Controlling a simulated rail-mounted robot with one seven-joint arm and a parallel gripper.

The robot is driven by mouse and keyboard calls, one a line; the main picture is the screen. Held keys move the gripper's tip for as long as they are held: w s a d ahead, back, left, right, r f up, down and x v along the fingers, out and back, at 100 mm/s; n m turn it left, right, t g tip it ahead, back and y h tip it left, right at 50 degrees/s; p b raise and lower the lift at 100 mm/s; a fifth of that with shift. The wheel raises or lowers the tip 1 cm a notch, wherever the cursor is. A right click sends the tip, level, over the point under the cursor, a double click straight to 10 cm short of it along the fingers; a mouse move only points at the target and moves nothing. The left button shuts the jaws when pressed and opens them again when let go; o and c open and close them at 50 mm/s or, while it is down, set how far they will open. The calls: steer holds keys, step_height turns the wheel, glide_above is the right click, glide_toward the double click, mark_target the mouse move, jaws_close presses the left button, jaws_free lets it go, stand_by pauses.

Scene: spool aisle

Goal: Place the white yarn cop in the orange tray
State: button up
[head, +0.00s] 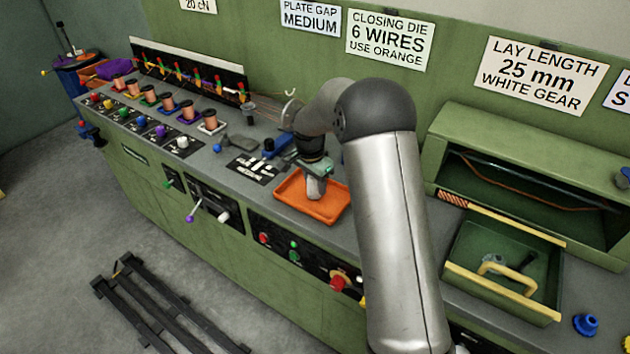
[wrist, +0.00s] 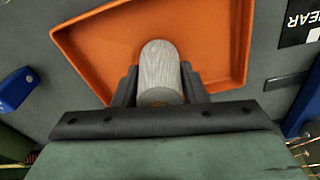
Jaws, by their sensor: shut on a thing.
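The white yarn cop (wrist: 160,68) shows as a pale, grey-white wound cylinder in the wrist view. My gripper (wrist: 158,88) is shut on it, with one dark finger on each side. The orange tray (wrist: 95,45) lies behind the cop in that view. In the head view my gripper (head: 316,180) is over the orange tray (head: 290,203) on the bench, and the cop shows as a small pale shape (head: 315,189) below the fingers. I cannot tell whether the cop touches the tray floor.
A row of copper-coloured spools (head: 168,103) stands on the bench to the left. A blue block (head: 278,146) lies behind the tray. A green drawer (head: 475,262) with a yellow handle is at the right. A blue knob (head: 586,324) sits at the lower right.

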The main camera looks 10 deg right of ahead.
steer(key=shift+f, duration=0.25)
steer(key=o, duration=1)
steer(key=shift+r, duration=0.1)
steer(key=shift+r, duration=0.1)
